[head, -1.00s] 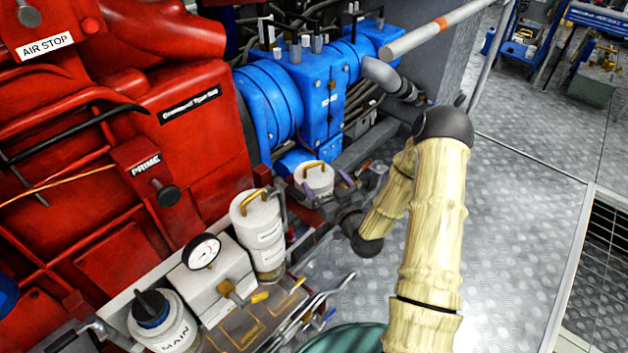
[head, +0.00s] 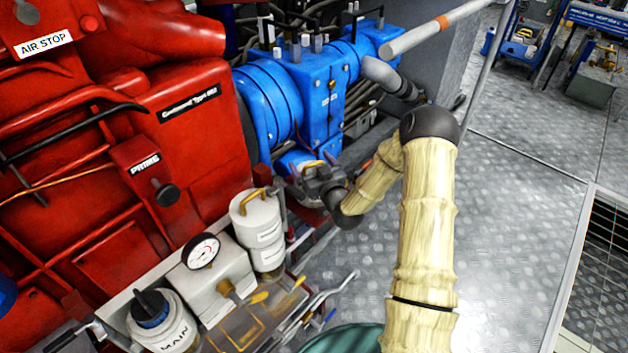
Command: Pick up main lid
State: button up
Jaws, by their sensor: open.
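A white canister marked MAIN (head: 175,330) stands at the lower left in the head view, with a black and blue cap (head: 150,308) on top. A white lid with a gold handle (head: 255,198) sits on the white canister to the right of the gauge. Another gold-handled white lid (head: 308,165) is farther back, beside the blue machinery, mostly hidden by my gripper (head: 314,182). My gripper is open, close over this farther lid. Whether its fingers straddle the handle or touch it, I cannot tell. Neither of these gold-handled lids shows a readable MAIN label.
A red engine block (head: 170,130) and blue machinery (head: 310,95) stand close at the left and behind. A round gauge (head: 201,251) and levers (head: 320,300) are in front. Open metal floor (head: 510,220) lies to the right.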

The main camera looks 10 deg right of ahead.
aim_at(311, 169)
jog(key=shift+w, duration=0.25)
dwell(0.3)
jog(key=c, duration=1.6)
notch_tip(311, 169, up, 10)
jog(key=shift+p, duration=0.85)
jog(key=shift+r, duration=0.15)
jog(key=s+r+m+h+p, duration=0.1)
jog(key=s+r+p, duration=0.3)
jog(key=p, duration=0.9)
jog(key=s+r+m+h+p, duration=0.1)
jog(key=s+r+p, duration=0.3)
jog(key=r+p, duration=0.5)
jog(key=s+r+h+p, duration=0.2)
jog(key=s+r+p, duration=0.3)
jog(key=p, duration=1.3)
jog(key=shift+d+r+m+t+p, duration=0.2)
jog(key=shift+r+m+t+p, duration=0.15)
jog(key=shift+r, duration=0.4)
